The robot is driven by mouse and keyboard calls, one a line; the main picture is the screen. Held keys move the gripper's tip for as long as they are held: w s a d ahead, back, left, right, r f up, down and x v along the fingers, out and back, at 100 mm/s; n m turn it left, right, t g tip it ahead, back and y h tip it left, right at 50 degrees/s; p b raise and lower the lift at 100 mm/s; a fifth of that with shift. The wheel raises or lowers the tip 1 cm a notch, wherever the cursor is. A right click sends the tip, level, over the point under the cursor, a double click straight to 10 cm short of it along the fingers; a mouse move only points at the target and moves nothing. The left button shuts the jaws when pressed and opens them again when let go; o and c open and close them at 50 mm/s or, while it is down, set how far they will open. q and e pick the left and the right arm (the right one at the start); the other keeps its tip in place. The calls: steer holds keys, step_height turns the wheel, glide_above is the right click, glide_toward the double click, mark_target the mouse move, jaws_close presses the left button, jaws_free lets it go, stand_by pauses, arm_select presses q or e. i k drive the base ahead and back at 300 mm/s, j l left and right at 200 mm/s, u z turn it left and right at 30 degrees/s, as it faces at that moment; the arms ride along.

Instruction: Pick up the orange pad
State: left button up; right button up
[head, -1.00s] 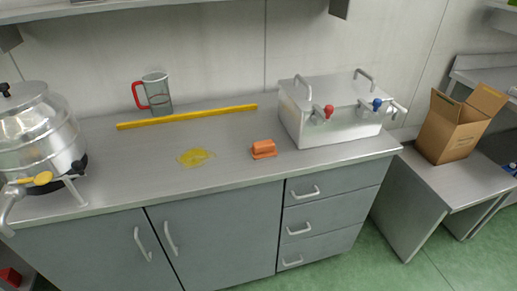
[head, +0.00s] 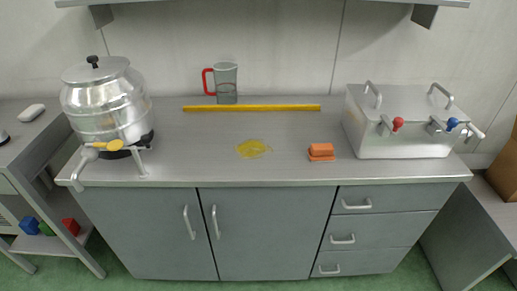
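The orange pad (head: 321,151) lies on the steel counter (head: 200,170), right of the middle and near the front half of the top. It is a small block with a thin base layer. A flat yellow patch (head: 253,148), like spilled oil, is on the counter to its left. Neither of my grippers shows in the head view.
A steel urn (head: 105,105) stands at the counter's left end, and a steel box with red and blue taps (head: 400,135) at its right end. A yellow bar (head: 250,107) and a red-handled jug (head: 226,84) are behind. A shelf (head: 270,3) hangs above.

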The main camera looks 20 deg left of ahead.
mark_target(320, 153)
steer(key=i+j, duration=0.4)
steer(key=i, duration=0.15)
steer(key=i+j+z, duration=0.1)
steer(key=i+j, duration=0.35)
steer(key=i, duration=0.15)
